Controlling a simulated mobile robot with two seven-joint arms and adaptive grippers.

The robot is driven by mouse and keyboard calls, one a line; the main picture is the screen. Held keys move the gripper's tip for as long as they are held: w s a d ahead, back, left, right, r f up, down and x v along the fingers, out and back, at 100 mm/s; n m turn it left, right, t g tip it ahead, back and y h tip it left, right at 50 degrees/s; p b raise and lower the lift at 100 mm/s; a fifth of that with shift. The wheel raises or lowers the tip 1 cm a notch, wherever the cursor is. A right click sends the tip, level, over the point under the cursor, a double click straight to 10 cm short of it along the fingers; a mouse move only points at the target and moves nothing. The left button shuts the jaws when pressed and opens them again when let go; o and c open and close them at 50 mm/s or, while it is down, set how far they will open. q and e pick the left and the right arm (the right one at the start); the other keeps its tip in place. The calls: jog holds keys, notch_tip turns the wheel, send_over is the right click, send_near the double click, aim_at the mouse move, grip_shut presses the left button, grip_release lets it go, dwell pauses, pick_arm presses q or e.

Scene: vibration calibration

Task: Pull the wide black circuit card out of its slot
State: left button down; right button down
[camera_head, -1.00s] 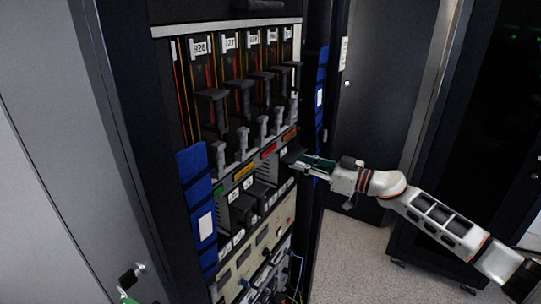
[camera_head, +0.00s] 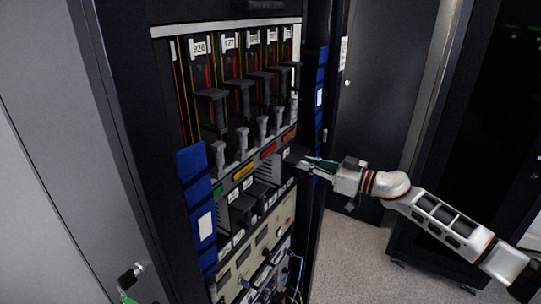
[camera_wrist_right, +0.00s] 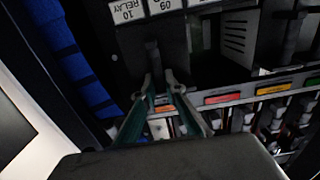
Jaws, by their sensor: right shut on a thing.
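The wide black circuit card (camera_head: 295,157) is at the right end of the lower card row in the rack, in the head view. Its front stands out from the rack face. My right gripper (camera_head: 308,162) comes from the right, with its greenish fingers at the card's front. In the right wrist view my right gripper (camera_wrist_right: 159,79) is shut on the narrow handle of the black card (camera_wrist_right: 151,48). How much of the card is still inside its slot is hidden.
More black cards (camera_head: 243,205) sit left of the held one. Upper modules with grey handles (camera_head: 243,138) stand above a strip of coloured labels (camera_head: 243,172). Blue pads (camera_head: 199,205) flank the rack. A beige panel (camera_head: 262,240) is below. Open floor (camera_head: 345,250) lies to the right.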

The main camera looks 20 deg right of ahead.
jog(key=shift+s+d+r, duration=0.1)
jog(key=shift+s+d, duration=0.1)
dwell(0.5)
jog(key=shift+v, duration=1.4)
jog(key=shift+r, duration=0.1)
